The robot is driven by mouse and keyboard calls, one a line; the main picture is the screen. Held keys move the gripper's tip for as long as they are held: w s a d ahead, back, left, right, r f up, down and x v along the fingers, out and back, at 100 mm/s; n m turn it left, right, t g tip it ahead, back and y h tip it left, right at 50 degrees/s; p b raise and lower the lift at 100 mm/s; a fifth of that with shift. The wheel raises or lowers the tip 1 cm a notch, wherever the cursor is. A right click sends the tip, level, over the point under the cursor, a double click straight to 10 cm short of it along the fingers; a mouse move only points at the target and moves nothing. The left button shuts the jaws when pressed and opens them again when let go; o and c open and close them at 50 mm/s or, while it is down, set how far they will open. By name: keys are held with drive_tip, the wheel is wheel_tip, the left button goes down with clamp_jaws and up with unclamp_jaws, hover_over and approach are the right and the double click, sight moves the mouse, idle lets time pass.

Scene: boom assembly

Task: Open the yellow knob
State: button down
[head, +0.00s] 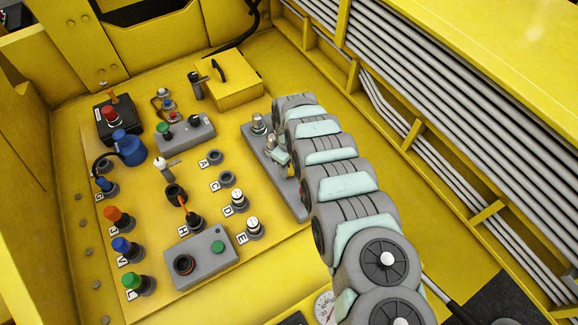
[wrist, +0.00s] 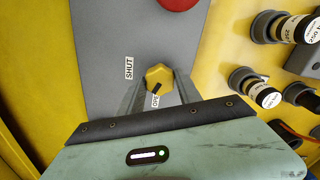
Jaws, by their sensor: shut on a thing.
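The yellow knob (wrist: 158,76) sits on a grey panel (wrist: 105,45) in the wrist view. A SHUT label (wrist: 129,68) is on its left and a partly hidden label starting "OPE" (wrist: 155,101) is just below it. A dark mark on the knob's lower side slants toward that lower label. My gripper (wrist: 160,84) is shut on the knob, with a grey finger on each side.
In the wrist view a red button (wrist: 180,3) sits above the knob, and black-and-white connectors (wrist: 268,97) stand to the right. In the head view, several colored connectors (head: 121,219), a grey box with a green button (head: 200,258) and a yellow box (head: 232,82) stand around.

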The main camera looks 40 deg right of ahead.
sight(289, 168)
drive_tip(key=shift+n+b, duration=0.35)
drive_tip(key=shift+n, duration=1.95)
drive_tip(key=c, duration=0.8)
unclamp_jaws()
drive_tip(key=shift+r, duration=0.15)
wheel_tip(289, 168, up, 10)
drive_tip(key=shift+r+b, duration=0.25)
drive_tip(key=shift+b, duration=0.6)
